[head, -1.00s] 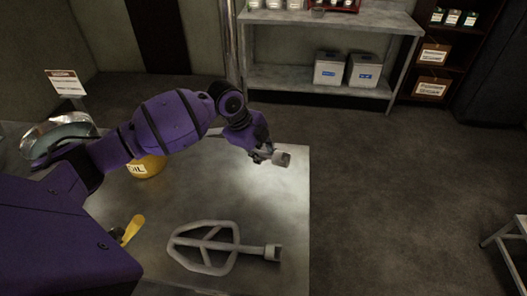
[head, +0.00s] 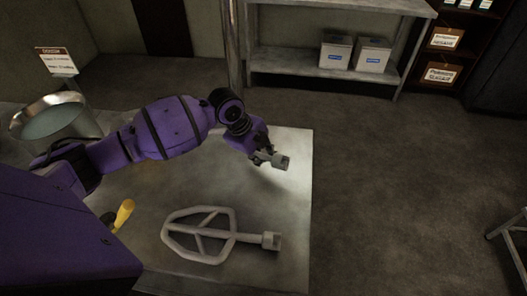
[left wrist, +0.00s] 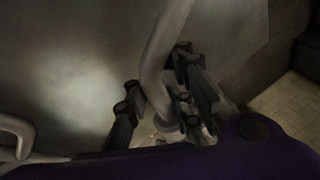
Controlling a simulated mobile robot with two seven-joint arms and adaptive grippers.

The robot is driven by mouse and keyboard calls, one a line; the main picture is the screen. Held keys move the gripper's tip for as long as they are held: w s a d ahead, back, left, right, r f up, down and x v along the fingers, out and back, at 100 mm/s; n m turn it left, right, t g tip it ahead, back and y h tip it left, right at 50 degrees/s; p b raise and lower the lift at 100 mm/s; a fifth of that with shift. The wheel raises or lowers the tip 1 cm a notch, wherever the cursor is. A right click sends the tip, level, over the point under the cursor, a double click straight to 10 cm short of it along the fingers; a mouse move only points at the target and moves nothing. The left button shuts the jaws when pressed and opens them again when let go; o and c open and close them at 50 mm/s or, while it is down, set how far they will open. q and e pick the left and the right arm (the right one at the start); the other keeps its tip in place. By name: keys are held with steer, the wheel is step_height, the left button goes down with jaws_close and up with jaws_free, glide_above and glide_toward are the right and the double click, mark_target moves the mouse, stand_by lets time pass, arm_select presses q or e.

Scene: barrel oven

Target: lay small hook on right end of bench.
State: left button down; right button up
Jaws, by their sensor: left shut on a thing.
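My left gripper (head: 263,156) is shut on the small hook (head: 281,162), a grey metal piece, and holds it over the far right part of the bench (head: 292,205). In the head view only the hook's blunt end shows clearly; the gripper hides the rest. In the left wrist view the hook's curved rod (left wrist: 160,50) passes between the dark fingers. I cannot tell whether the hook touches the bench. My right gripper is not in view.
A flat grey beater (head: 205,236) lies on the bench's near part. A metal bowl (head: 55,122) and a sign (head: 57,62) are at the left. A yellow handle (head: 124,213) shows beside my arm. Bare bench top lies around the gripper.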

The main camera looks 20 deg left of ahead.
mark_target(264, 169)
arm_select(q)
steer(key=shift+w+f, duration=0.15)
steer(key=shift+f, duration=0.1)
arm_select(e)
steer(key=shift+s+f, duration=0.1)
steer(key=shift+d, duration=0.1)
arm_select(q)
steer(key=shift+f+b, duration=0.55)
steer(key=shift+f, duration=1.1)
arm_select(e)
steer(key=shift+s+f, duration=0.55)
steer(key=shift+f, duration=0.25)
arm_select(q)
steer(key=c, duration=1.4)
jaws_free()
steer(key=shift+s+f, duration=0.15)
steer(key=shift+s, duration=0.15)
steer(key=v, duration=1.2)
steer(key=shift+w+r, duration=0.2)
